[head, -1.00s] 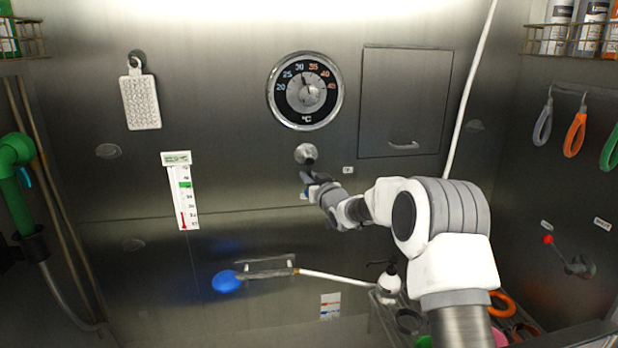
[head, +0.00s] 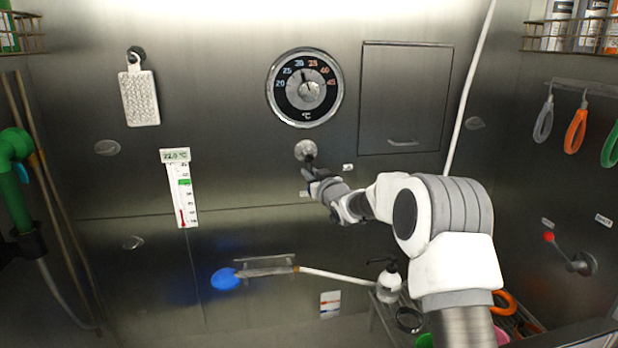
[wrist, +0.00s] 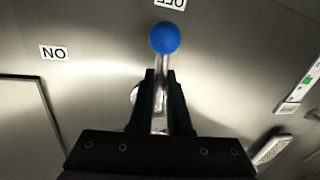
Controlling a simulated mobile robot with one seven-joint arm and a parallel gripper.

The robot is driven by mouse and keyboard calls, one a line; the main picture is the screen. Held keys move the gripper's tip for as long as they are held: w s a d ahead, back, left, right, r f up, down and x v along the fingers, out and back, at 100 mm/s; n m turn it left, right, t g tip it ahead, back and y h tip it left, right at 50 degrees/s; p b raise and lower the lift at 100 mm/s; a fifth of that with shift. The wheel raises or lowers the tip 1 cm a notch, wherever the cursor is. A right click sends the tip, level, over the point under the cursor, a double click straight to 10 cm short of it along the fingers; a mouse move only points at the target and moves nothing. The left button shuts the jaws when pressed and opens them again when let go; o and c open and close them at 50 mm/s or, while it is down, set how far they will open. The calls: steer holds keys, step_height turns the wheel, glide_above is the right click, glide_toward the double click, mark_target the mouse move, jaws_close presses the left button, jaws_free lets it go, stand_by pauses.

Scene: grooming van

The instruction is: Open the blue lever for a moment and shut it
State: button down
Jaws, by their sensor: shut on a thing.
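The blue lever has a round blue knob (wrist: 165,37) on a metal rod (wrist: 160,82). In the wrist view the knob points up toward the OFF label (wrist: 169,3); the ON label (wrist: 54,52) is to the left. My gripper (wrist: 161,76) is shut around the rod below the knob. In the head view my gripper (head: 311,176) is just below the lever's round wall mount (head: 306,150). The OFF label (head: 304,194) sits below and the ON label (head: 348,167) to the right. My gripper hides the knob there.
A round dial (head: 305,88) is above the lever and a closed wall panel (head: 405,98) is at upper right. A thermometer strip (head: 182,190) and white brush (head: 140,95) are left. A red-knobbed lever (head: 565,250) is on the right wall.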

steer(key=shift+w+d+n+b, duration=0.1)
steer(key=shift+d+n+b, duration=0.4)
steer(key=shift+n+b, duration=0.5)
steer(key=shift+w+d+r+n+g+h+b, duration=0.1)
steer(key=shift+d+r+n+g+h+b, duration=0.25)
steer(key=shift+n, duration=0.9)
steer(key=shift+w+d+r+n+g+h, duration=0.15)
steer(key=shift+d+r+n+h, duration=0.35)
steer(key=shift+n, duration=0.75)
steer(key=shift+d, duration=0.15)
steer(key=c, duration=0.9)
jaws_free()
steer(key=shift+f, duration=0.1)
steer(key=shift+s, duration=0.2)
steer(key=b+v, duration=0.2)
steer(key=v, duration=1.5)
steer(key=shift+d, duration=0.1)
